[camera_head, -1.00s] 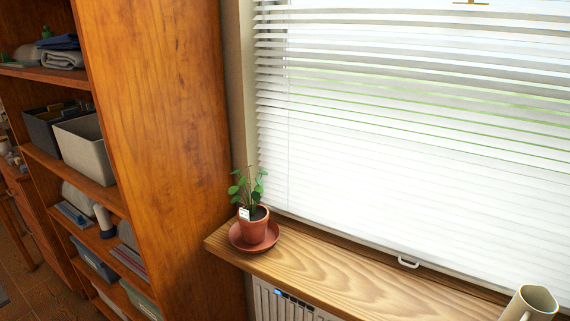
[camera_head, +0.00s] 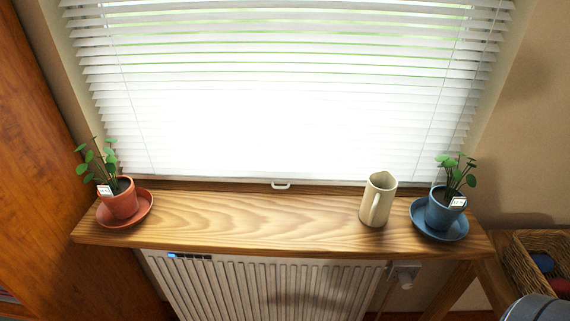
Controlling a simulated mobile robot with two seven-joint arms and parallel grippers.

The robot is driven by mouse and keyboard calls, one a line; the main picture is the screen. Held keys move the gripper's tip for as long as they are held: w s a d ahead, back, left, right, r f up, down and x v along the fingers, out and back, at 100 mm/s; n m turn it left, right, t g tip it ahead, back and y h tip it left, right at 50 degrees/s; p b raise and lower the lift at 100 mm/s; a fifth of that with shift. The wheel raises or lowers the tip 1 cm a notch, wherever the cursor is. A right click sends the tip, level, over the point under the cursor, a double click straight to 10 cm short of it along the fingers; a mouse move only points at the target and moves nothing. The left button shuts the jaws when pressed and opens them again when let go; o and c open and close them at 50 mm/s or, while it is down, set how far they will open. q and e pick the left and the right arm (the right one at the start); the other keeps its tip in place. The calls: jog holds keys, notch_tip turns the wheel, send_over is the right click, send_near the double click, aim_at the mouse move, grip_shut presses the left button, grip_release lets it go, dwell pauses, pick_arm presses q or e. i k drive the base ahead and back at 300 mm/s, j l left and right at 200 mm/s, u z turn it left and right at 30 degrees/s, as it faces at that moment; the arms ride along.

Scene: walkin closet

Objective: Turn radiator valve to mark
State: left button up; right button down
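A white ribbed radiator (camera_head: 270,288) stands under the wooden window shelf. A pale valve (camera_head: 405,274) sits at its upper right end, just below the shelf. The valve is small in the head view, and I cannot make out a mark on it. A small blue and dark strip (camera_head: 188,256) shows at the radiator's upper left. Neither of my grippers is in view.
The wooden shelf (camera_head: 270,222) overhangs the radiator. It bears a terracotta plant pot (camera_head: 122,200), a beige pitcher (camera_head: 378,200) and a blue plant pot (camera_head: 443,212). A wicker basket (camera_head: 535,262) is at right, an orange wooden cabinet (camera_head: 35,150) at left. White blinds (camera_head: 280,110) hang behind.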

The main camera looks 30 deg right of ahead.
aim_at(405, 277)
jog(key=z, duration=2.05)
